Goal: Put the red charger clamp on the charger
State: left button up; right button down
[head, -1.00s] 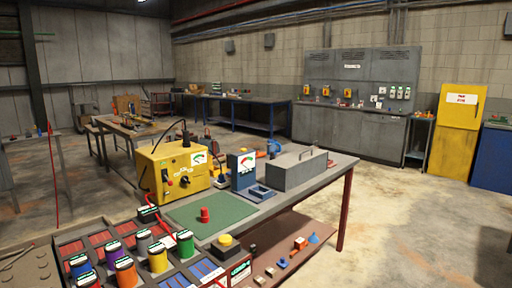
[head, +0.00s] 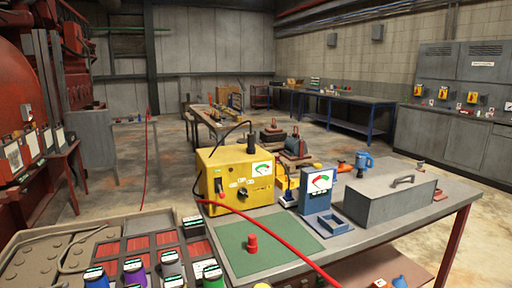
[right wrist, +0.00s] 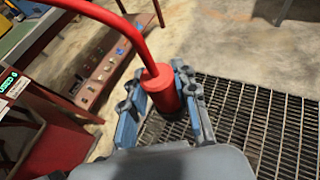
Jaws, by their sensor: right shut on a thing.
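The charger (head: 238,182) is a yellow box with a dial and knobs on the bench in the head view. A black handle-like piece (head: 252,150) with a black cable stands upright at its top. The red charger clamp (right wrist: 163,92) shows in the right wrist view as a red cylinder on a thick red cable. My right gripper (right wrist: 158,101) has its blue-grey fingers on both sides of it and is shut on it, above a floor grating. The red cable (head: 290,240) runs from the charger across the bench to the lower right. My left gripper is not in view.
A small red peg-like piece (head: 252,243) stands on a green mat (head: 235,263) before the charger. A blue meter stand (head: 318,195) and a grey toolbox (head: 390,203) stand to its right. Several coloured-body, green-topped pieces (head: 135,272) fill the front left.

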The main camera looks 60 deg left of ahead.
aim_at(220, 157)
jog(key=i+j+u, duration=0.15)
jog(key=i, duration=1.6)
jog(key=i+u, duration=0.2)
jog(key=u, duration=1.65)
